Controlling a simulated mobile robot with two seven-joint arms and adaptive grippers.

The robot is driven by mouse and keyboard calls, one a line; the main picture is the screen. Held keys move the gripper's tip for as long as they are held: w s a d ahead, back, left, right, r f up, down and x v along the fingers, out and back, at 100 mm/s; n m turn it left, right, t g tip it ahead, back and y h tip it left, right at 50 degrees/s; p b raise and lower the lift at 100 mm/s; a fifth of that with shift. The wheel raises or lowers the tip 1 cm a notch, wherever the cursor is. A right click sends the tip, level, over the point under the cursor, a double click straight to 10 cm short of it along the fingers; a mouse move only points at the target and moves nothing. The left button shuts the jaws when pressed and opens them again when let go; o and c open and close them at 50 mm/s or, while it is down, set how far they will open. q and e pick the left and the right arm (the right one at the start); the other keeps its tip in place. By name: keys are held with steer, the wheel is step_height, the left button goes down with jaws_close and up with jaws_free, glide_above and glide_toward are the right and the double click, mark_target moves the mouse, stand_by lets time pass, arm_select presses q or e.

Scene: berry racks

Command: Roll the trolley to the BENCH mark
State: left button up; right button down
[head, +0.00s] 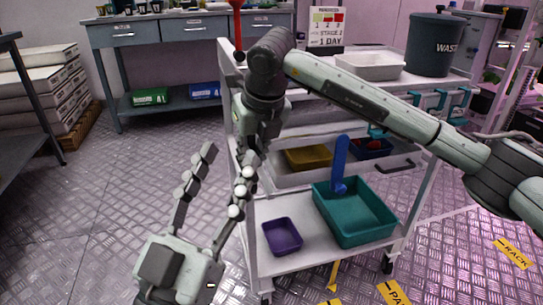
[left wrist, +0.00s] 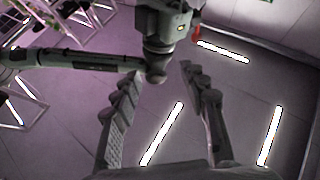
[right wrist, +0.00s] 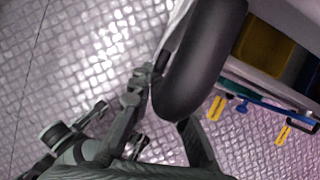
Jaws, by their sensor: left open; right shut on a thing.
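The trolley (head: 290,208) is a white shelved cart in the middle of the head view. It carries bins and a drawer. My right arm reaches across its front, and my right gripper (right wrist: 160,100) is shut on a thick black bar, apparently the trolley's handle (right wrist: 206,55), in the right wrist view. In the head view the grasp is largely hidden. My left gripper (head: 228,155) is open and empty, pointing up in front of the trolley's left end. Yellow floor labels read RACK (head: 515,253) and PARK (head: 394,292). I see no readable BENCH mark.
A grey workbench (head: 190,30) stands at the back left. A WASTE bin (head: 434,45) stands on the trolley's top. Metal floor (head: 110,190) is clear at left.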

arm_select(q)
steer(key=shift+s+a+r+t, duration=0.2)
steer(key=shift+s+r+t, duration=0.1)
steer(key=shift+r+t, duration=0.1)
arm_select(e)
steer(key=shift+s+a, duration=0.3)
steer(key=shift+a, duration=0.4)
steer(key=shift+s+a, duration=0.3)
steer(key=shift+a, duration=0.4)
steer(key=c, duration=1.4)
jaws_free()
steer(key=shift+c, duration=0.2)
steer(key=v, duration=1.2)
